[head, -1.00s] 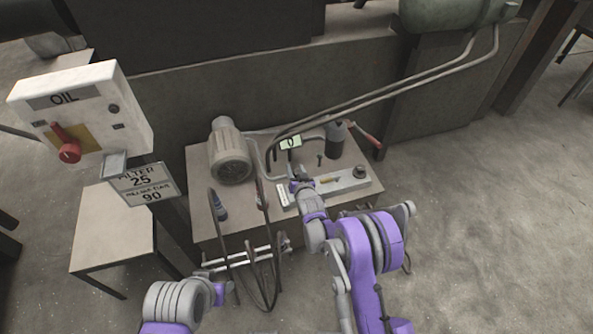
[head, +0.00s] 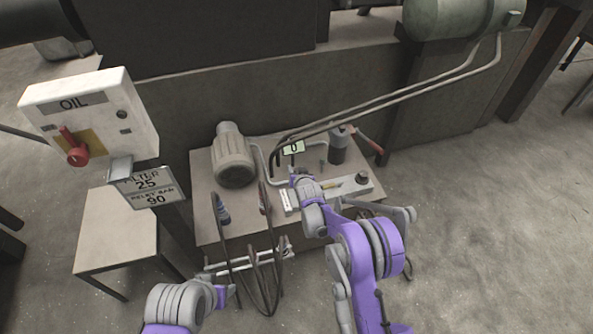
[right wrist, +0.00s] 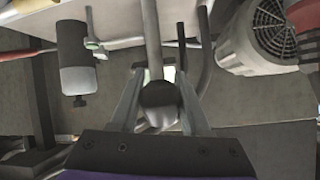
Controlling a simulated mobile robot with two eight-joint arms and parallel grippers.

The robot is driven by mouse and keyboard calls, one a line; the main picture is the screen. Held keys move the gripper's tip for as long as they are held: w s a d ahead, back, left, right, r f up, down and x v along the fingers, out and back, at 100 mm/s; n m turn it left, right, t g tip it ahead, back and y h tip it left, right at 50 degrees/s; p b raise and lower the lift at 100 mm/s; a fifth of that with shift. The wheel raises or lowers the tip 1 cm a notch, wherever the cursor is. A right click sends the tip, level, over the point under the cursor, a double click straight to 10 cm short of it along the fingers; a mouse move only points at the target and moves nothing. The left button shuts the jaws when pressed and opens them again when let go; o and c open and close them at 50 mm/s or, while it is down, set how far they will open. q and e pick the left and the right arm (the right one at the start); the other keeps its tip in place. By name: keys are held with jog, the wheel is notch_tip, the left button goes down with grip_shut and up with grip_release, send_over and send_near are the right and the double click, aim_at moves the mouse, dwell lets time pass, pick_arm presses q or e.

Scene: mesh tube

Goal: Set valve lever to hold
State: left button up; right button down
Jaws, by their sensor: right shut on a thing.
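My right gripper (right wrist: 157,101) is shut on the dark rounded knob (right wrist: 159,98) of a lever. The lever's grey rod (right wrist: 152,42) runs upward between the fingers in the right wrist view. In the head view my right gripper (head: 297,180) is over the bench, at the left part of a grey block (head: 350,187), and my wrist hides most of the lever. I cannot read a hold mark. My left arm is at the bottom left of the head view; its fingers cannot be made out.
A motor (head: 234,160) stands left of the gripper on the bench. A dark cylinder (head: 338,147) and a red-handled lever (head: 370,143) are behind right. Dark hoses (head: 262,265) hang in front. A white OIL box (head: 92,112) with a red lever stands at the left.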

jog(key=shift+c, duration=1.9)
grip_release()
jog(key=p+v, duration=0.1)
jog(key=v, duration=0.9)
jog(key=shift+s+r, duration=0.15)
jog(key=shift+s, duration=0.2)
jog(key=shift+d, duration=0.1)
